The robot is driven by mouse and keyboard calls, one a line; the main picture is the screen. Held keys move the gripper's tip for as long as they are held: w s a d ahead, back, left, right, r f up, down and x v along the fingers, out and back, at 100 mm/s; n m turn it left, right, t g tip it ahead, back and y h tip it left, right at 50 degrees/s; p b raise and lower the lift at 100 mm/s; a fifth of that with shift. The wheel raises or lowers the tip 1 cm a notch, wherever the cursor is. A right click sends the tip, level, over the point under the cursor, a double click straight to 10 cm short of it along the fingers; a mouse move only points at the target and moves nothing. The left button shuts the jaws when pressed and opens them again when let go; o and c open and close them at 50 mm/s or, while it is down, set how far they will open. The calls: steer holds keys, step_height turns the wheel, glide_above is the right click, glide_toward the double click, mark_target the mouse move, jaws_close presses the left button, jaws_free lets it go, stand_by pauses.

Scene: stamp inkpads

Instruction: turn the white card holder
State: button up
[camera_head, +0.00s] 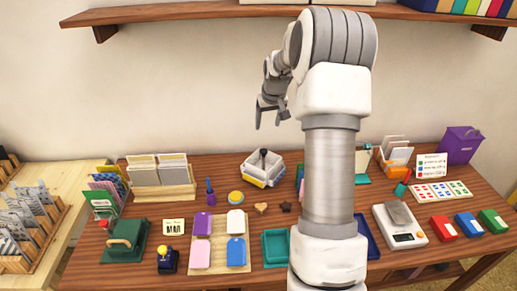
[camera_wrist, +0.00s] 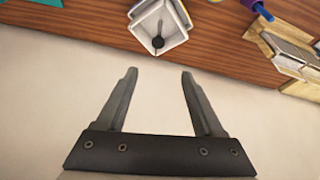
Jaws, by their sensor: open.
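The white card holder (camera_head: 262,167) stands at the back middle of the table. It has several compartments and a dark upright post with a round knob at its centre. Yellow and blue show along its lower sides. In the wrist view, the white card holder (camera_wrist: 174,36) is at the top centre, beyond the fingertips. My gripper (camera_head: 271,118) is open and empty, fingers down, above the holder and apart from it. In the wrist view my gripper (camera_wrist: 160,75) has its two fingers spread wide, with only the pale wall between them.
A wooden rack with cards (camera_head: 163,192) stands left of the holder. A blue-handled stamp (camera_head: 210,196), a yellow round pad (camera_head: 236,197) and a tan heart (camera_head: 261,208) lie in front. A shelf (camera_head: 190,12) runs overhead. My arm hides part of the table on the right.

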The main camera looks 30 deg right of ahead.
steer(key=m, duration=0.1)
glide_toward(264, 150)
steer(key=x, duration=0.8)
steer(key=shift+s+a+f, duration=0.1)
steer(key=shift+a, duration=0.05)
jaws_close()
stand_by(0.4)
stand_by(1.1)
